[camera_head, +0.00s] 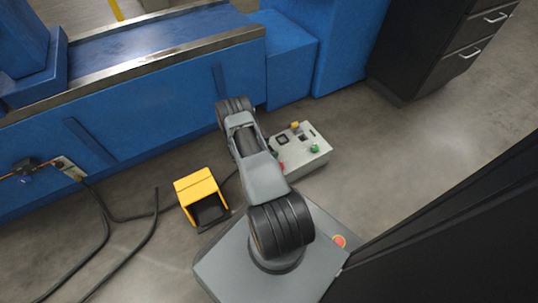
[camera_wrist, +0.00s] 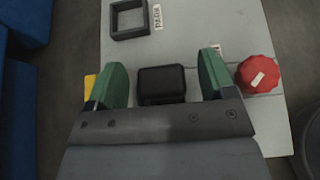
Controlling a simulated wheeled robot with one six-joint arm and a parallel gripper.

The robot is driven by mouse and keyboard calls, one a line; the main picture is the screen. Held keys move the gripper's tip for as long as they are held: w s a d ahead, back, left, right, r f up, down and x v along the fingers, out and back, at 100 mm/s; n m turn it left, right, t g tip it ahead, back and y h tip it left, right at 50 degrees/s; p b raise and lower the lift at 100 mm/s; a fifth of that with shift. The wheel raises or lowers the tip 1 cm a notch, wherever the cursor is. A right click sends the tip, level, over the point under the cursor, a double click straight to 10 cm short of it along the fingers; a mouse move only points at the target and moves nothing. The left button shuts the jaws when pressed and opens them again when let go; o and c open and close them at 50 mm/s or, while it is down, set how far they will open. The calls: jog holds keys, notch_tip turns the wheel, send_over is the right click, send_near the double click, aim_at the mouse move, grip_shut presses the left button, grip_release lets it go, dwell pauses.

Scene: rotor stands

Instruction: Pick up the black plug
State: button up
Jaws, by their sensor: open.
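The black plug (camera_wrist: 161,83) is a dark block with rounded corners, low in the middle of the wrist view, on the pale grey box top. My gripper (camera_wrist: 163,68) is open, with one green finger on each side of the plug. Gaps show between the plug and both fingers, so nothing is held. The plug's lower edge is close to or partly behind the gripper's dark body. In the head view I cannot make out the plug or the gripper with certainty.
A black square frame (camera_wrist: 129,20) and a red knob (camera_wrist: 257,74) sit on the box. The head view shows the grey control box (camera_head: 318,160) on the floor, a yellow pedal housing (camera_head: 197,185), loose cables and a blue machine (camera_head: 170,95). Floor right of the box is clear.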

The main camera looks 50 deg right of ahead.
jog(key=shift+c, duration=0.2)
jog(key=c, duration=1)
jog(key=shift+r, duration=0.1)
jog(key=shift+c, duration=0.2)
